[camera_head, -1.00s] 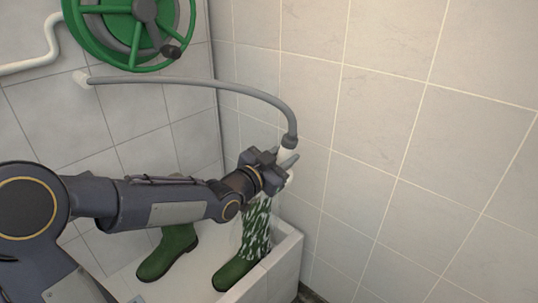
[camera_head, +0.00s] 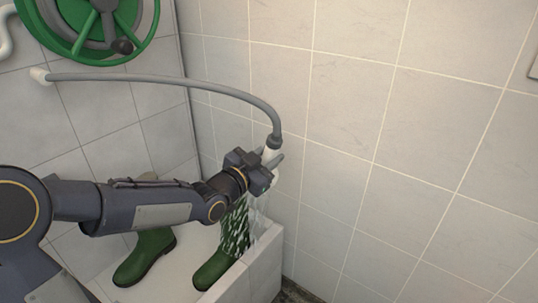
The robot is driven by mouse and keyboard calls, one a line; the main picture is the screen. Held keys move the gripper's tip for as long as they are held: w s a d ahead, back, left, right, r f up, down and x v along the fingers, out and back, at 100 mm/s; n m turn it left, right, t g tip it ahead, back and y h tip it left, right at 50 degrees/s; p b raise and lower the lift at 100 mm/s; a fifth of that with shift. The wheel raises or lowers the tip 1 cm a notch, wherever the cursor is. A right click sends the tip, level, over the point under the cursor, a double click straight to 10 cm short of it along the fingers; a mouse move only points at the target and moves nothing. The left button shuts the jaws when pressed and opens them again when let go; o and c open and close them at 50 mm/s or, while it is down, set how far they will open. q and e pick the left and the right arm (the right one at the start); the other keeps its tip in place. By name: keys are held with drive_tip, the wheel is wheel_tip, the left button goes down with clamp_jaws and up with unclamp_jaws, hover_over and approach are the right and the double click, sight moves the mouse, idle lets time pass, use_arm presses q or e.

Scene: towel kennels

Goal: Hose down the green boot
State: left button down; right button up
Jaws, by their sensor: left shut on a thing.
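Two green boots stand in the white trough (camera_head: 264,277). The right boot (camera_head: 214,268) is under my left gripper, and its shaft is covered with white streaks of water. The left boot (camera_head: 146,257) is partly hidden behind my arm, and I see no water on it. My left gripper (camera_head: 270,167) is shut on the white nozzle (camera_head: 270,154) at the end of the grey hose (camera_head: 190,80). Water falls from the nozzle beside and over the right boot. My right gripper is not in view.
A tiled wall (camera_head: 400,130) stands close on the right. The trough's right side nearly meets this wall.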

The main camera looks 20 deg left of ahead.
sight(269, 136)
use_arm(q)
drive_tip(key=shift+f, duration=0.2)
drive_tip(key=shift+x, duration=1.45)
drive_tip(key=shift+w+r, duration=0.1)
drive_tip(key=shift+r, duration=0.1)
drive_tip(key=shift+s+a+r+p, duration=0.15)
drive_tip(key=shift+s+r+p, duration=0.45)
drive_tip(key=shift+r, duration=0.35)
drive_tip(key=shift+s+a+r+p, duration=0.2)
drive_tip(key=shift+s+r+p, duration=0.15)
drive_tip(key=shift+r+p, duration=0.5)
drive_tip(key=shift+s+a+r+p, duration=0.15)
drive_tip(key=shift+s+r+p, duration=0.35)
drive_tip(key=shift+r, duration=0.55)
